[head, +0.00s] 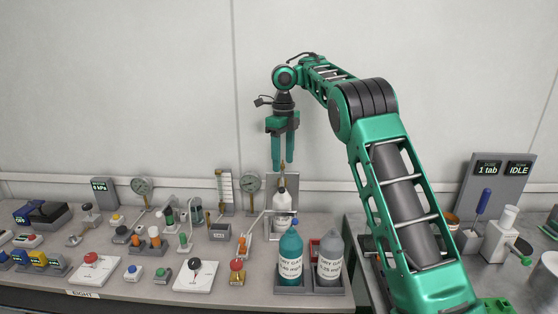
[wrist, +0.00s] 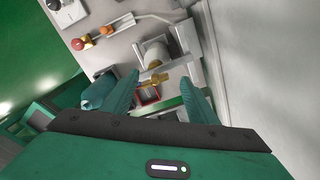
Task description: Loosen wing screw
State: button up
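The wing screw looks to be the small brass part (wrist: 154,79) at the top of a white bottle-like device in the wrist view. In the head view a brass-coloured tip (head: 282,168) shows just below my gripper. The white device (head: 282,203) stands in a grey frame near the wall, and its pale body also shows in the wrist view (wrist: 155,52). My gripper (head: 283,159) points down above it, open. In the wrist view the fingers (wrist: 160,85) stand apart with the brass part seen between them. I cannot tell whether they touch it.
A teal bottle (head: 290,258) and a grey bottle (head: 329,260) stand in a tray in front of the device. A gauge (head: 250,182) stands left of it. Several buttons, levers and switches cover the left bench. The wall is close behind.

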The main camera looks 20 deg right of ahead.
jog(key=shift+s+a+r, duration=0.15)
jog(key=shift+r, duration=0.1)
notch_tip(320, 180, up, 10)
jog(key=shift+w+r, duration=0.2)
jog(key=shift+r, duration=0.05)
dwell(0.7)
